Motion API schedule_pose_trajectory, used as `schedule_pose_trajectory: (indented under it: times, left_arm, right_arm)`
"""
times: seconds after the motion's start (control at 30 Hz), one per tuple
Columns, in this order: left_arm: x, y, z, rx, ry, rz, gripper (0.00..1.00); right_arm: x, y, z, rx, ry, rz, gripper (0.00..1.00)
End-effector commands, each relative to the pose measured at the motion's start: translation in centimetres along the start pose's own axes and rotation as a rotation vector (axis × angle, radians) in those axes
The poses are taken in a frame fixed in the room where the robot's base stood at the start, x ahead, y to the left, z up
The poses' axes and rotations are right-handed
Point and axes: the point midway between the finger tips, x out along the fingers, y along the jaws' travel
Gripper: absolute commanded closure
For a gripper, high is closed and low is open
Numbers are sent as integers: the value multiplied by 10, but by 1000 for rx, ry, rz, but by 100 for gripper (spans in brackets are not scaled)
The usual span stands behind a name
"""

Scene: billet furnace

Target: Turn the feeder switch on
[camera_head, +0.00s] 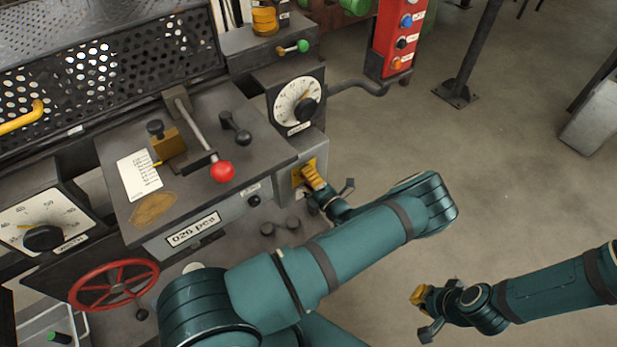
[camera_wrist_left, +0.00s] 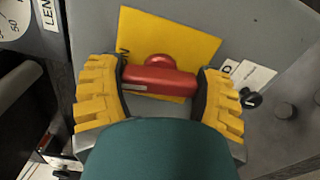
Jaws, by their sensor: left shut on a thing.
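The feeder switch has a red handle (camera_wrist_left: 158,80) on a yellow plate (camera_wrist_left: 195,45), on the grey side of the machine. In the head view the yellow plate (camera_head: 298,178) shows beside my gripper, and the handle is mostly hidden there. My left gripper (camera_head: 312,176) is at the plate. In the left wrist view its yellow fingers (camera_wrist_left: 162,88) are shut on the red handle, one at each end, and the handle lies crosswise between them. My right gripper (camera_head: 420,302) hangs over the floor at lower right, apart from the machine, and its opening is unclear.
The machine's top (camera_head: 240,105) carries a red-knobbed lever (camera_head: 222,171) and a paper card (camera_head: 139,175). A round dial (camera_head: 298,101) stands above the switch. A red button box (camera_head: 398,40) stands behind.

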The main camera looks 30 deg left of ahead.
Motion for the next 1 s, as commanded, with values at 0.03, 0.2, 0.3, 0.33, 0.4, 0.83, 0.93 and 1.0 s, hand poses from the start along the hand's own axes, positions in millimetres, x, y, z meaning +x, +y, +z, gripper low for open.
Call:
schedule_pose_trajectory:
  times: [0.03,0.2,0.3,0.33,0.4,0.83,0.93,1.0]
  left_arm:
    - [-2,-3,-1,29,1,-7,66]
    - [-2,-3,-1,103,1,-7,66]
    - [-2,-3,-1,132,1,-7,66]
    - [-2,-3,-1,138,1,-7,66]
    - [-2,-3,-1,150,1,-7,66]
    - [-2,-3,-1,162,0,-7,67]
    - [-2,-3,-1,162,0,-7,11]
    - [-2,-2,-1,161,0,-5,0]
  right_arm:
    - [0,0,0,0,0,0,100]
    - [0,0,0,0,0,0,100]
    - [0,0,0,0,0,0,100]
    - [0,0,0,0,0,0,100]
    - [0,0,0,0,0,0,100]
    - [0,0,0,0,0,0,100]
    - [0,0,0,0,0,0,100]
    - [0,0,0,0,0,0,100]
